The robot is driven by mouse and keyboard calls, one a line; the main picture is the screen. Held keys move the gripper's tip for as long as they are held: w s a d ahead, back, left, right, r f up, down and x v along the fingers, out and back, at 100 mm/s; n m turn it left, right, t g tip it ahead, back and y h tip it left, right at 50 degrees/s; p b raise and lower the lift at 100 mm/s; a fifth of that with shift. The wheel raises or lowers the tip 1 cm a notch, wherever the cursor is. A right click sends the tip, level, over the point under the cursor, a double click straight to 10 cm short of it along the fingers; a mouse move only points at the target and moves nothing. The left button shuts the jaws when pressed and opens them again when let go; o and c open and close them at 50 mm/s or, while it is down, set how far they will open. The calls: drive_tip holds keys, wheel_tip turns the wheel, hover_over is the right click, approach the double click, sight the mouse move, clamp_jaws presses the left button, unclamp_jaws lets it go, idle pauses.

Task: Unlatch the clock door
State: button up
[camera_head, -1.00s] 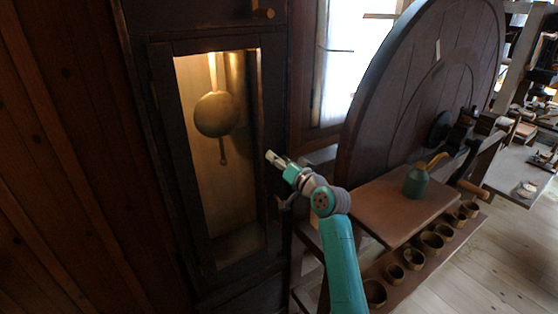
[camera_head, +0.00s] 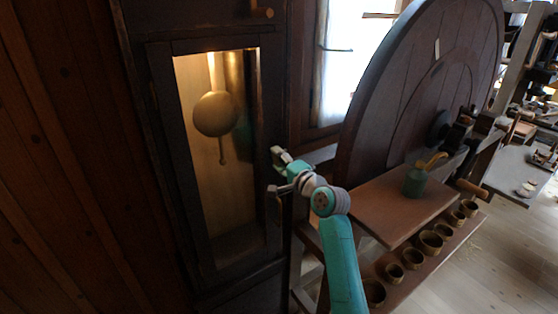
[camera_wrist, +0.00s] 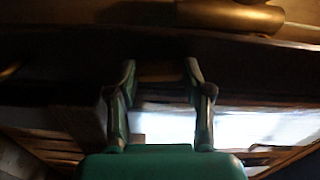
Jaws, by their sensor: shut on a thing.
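The tall dark clock case has a door (camera_head: 158,110) with a glazed opening, and it looks closed. A brass pendulum (camera_head: 215,114) hangs behind the opening and also shows at the top of the wrist view (camera_wrist: 230,15). My gripper (camera_head: 276,152) is at the right edge of the door, about mid-height. In the wrist view my gripper (camera_wrist: 160,72) has its two fingers on either side of a small brownish piece, which looks like the door latch (camera_wrist: 160,75). It is shut on this piece. The latch is hidden in the head view, and its turn is too dark to tell.
A wooden knob (camera_head: 263,13) is on the case above the door. Several small cups (camera_head: 431,242) sit on a lower shelf.

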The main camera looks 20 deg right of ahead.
drive_tip(key=shift+m, duration=0.6)
drive_tip(key=o, duration=1.2)
drive_tip(key=shift+c, duration=0.2)
drive_tip(key=v, duration=1.2)
drive_tip(key=shift+f, duration=0.1)
